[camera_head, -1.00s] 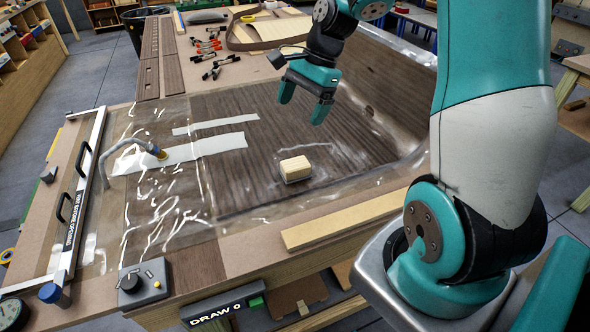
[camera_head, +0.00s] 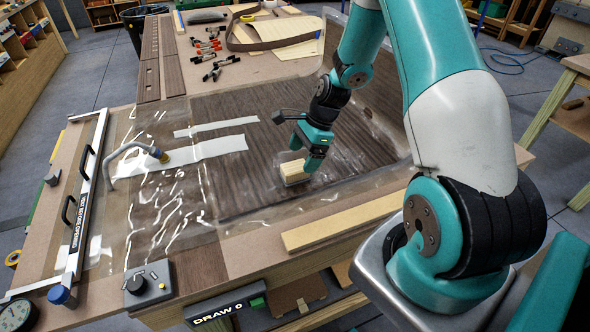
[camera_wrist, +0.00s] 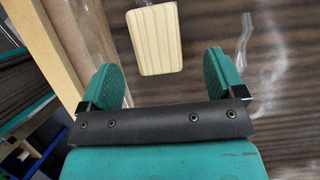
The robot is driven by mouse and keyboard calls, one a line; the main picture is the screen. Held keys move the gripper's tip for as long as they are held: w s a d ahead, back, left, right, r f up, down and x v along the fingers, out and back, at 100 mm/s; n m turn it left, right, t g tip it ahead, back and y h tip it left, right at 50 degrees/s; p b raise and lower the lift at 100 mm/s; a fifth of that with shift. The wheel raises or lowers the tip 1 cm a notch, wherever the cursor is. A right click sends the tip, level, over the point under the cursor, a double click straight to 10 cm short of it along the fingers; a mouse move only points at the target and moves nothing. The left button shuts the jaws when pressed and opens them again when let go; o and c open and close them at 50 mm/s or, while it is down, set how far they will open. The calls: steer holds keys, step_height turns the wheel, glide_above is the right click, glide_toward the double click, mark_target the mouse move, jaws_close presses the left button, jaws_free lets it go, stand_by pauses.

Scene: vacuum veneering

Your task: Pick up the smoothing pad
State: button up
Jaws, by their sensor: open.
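The smoothing pad is a small pale wooden block (camera_head: 293,171) lying on the clear film over the dark veneer. It also shows in the wrist view as a ribbed cream block (camera_wrist: 155,39), ahead of and between the two fingertips. My gripper (camera_head: 304,158) is open, with its teal fingers pointing down close to the block's far right side. In the wrist view my gripper (camera_wrist: 170,75) has its fingers spread wider than the block, with nothing between them. Whether a finger touches the block cannot be told. One finger is partly hidden in the head view.
A long wooden strip (camera_head: 345,220) lies along the table's front edge. A grey control box (camera_head: 148,285) and a black-handled clamp bar (camera_head: 85,200) are at left. A hose (camera_head: 130,160) enters the film. Several small clamps (camera_head: 212,60) lie at the back.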

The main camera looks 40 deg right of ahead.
mark_target(297, 166)
steer(key=p+x, duration=0.1)
steer(key=x, duration=0.1)
steer(key=p+x, duration=0.1)
steer(key=x, duration=0.2)
steer(key=shift+a+r, duration=0.1)
steer(key=shift+a, duration=0.2)
steer(key=c, duration=1.1)
